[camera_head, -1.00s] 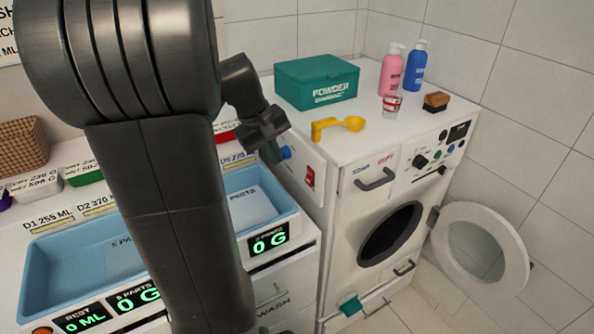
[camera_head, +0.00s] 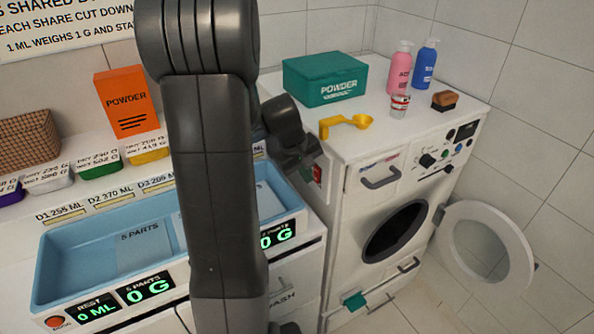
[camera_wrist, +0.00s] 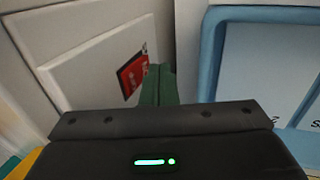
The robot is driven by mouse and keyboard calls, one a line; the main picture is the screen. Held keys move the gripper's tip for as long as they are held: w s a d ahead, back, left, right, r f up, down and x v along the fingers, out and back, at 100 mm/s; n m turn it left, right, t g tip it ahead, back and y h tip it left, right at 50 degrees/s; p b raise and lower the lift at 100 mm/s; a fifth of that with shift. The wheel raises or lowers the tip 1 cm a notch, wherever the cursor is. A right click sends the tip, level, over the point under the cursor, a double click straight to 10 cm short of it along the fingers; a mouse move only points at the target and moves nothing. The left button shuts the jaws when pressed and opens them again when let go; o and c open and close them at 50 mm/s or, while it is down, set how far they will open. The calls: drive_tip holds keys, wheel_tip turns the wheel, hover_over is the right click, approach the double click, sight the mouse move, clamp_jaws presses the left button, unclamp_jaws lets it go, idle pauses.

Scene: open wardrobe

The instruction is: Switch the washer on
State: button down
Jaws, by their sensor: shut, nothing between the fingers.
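The white washer (camera_head: 345,235) stands at the right with its round door (camera_head: 487,245) swung open. A red switch (camera_head: 317,173) is on its left side panel, and it also shows in the wrist view (camera_wrist: 132,75). My gripper (camera_head: 307,174) is at that side panel, close to the left of the switch in the head view. In the wrist view its dark green fingers (camera_wrist: 158,85) are shut and empty, just right of the switch. I cannot tell whether they touch it. The wrist hides part of the panel in the head view.
A teal powder box (camera_head: 325,78), yellow scoop (camera_head: 345,123), pink bottle (camera_head: 399,68), blue bottle (camera_head: 424,65), small cup (camera_head: 399,106) and brush (camera_head: 444,100) stand on the washer top. A blue basin (camera_head: 110,245) with displays lies left of the washer.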

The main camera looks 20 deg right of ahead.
drive_tip(key=shift+d, duration=0.15)
drive_tip(key=shift+d+f+b, duration=0.2)
drive_tip(key=shift+f+b, duration=0.05)
drive_tip(key=shift+b, duration=0.1)
idle(0.3)
drive_tip(key=shift+r, duration=0.1)
drive_tip(key=shift+w+d+r+p, duration=0.1)
drive_tip(key=shift+r+p, duration=0.5)
drive_tip(key=shift+r, duration=0.15)
